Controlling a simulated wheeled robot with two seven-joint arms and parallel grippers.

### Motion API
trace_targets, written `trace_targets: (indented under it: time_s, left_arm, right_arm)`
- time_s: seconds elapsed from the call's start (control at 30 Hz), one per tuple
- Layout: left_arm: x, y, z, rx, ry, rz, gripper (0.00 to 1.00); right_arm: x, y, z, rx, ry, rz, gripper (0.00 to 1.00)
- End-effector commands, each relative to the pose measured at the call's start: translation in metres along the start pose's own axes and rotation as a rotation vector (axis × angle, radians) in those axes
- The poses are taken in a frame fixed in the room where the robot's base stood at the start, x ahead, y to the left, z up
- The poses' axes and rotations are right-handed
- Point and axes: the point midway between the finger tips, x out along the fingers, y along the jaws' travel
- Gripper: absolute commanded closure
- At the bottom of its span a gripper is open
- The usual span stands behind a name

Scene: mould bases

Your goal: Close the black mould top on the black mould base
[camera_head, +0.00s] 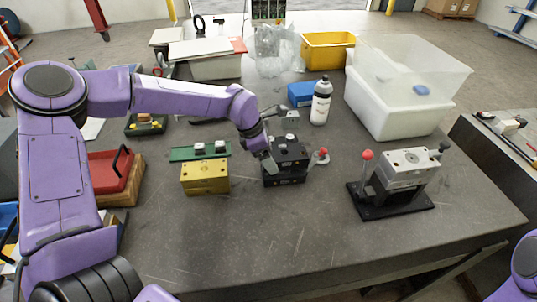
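The black mould stands near the middle of the table in the head view. Its black mould top (291,147) lies over the black mould base (286,179); a dark line shows between them, and I cannot tell whether they meet fully. My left gripper (270,150) is at the mould's left side, with a grey finger against or just in front of its left face. The other finger is hard to make out, so its opening is unclear. My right gripper is out of view; only a piece of my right arm shows at the lower right corner.
A gold block (205,178) and green plate (199,151) stand left of the mould. A red-knobbed lever (322,156) is at its right. A grey mould on a black stand (398,198), a bottle (320,102) and a white bin (385,108) lie right. The front table is clear.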

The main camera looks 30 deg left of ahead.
Motion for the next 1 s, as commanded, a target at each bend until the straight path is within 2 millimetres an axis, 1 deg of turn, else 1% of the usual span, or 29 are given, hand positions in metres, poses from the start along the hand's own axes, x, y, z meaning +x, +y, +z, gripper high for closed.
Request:
trace_targets:
  time_s: [1.0]
  left_arm:
    - [0.014, 0.001, -0.005, 0.001, -0.004, 0.002, 1.00]
  right_arm:
    - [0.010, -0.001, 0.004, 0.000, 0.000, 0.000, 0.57]
